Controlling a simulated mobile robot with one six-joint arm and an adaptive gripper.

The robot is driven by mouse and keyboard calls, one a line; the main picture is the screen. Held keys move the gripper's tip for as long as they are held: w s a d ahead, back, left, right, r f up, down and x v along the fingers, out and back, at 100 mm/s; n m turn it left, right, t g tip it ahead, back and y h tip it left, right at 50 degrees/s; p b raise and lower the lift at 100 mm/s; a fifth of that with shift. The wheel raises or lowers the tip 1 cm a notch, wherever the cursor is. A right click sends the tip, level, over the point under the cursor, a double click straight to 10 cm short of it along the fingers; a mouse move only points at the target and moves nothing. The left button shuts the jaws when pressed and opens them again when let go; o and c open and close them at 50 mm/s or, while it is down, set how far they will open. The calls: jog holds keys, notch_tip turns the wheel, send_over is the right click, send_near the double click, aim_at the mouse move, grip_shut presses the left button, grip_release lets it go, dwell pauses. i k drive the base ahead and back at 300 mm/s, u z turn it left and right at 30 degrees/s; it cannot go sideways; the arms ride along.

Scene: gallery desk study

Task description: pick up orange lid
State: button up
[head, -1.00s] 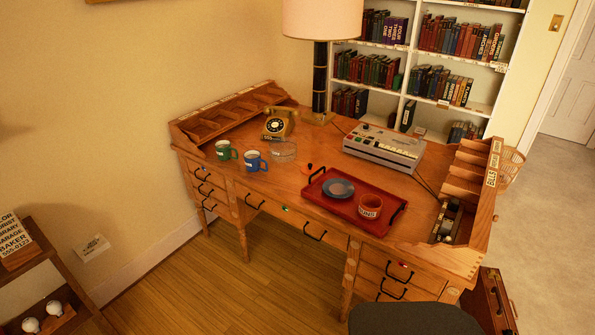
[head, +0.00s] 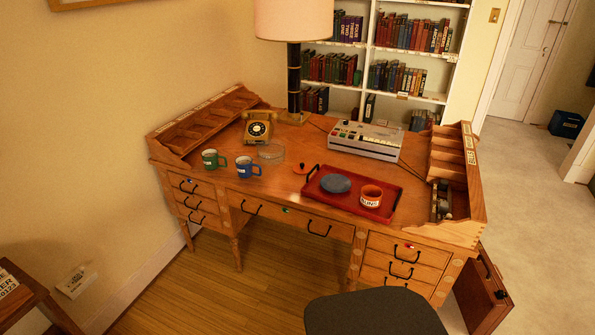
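A small orange lid (head: 301,169) lies flat on the wooden desk (head: 285,196), just left of the red tray's back left corner. It looks like a low disc with a small knob. It seems to lie apart from the tray. My gripper is not in view.
The red tray (head: 338,201) holds a blue-grey plate (head: 336,183) and an orange-and-white cup (head: 371,195). A clear glass dish (head: 271,153), blue mug (head: 248,167), green mug (head: 214,159) and telephone (head: 259,127) stand left of the lid. A dark chair (head: 375,312) stands in front.

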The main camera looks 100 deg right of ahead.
aim_at(302, 169)
jog(key=z, duration=3.35)
jog(key=i, duration=0.8)
jog(key=z, duration=0.2)
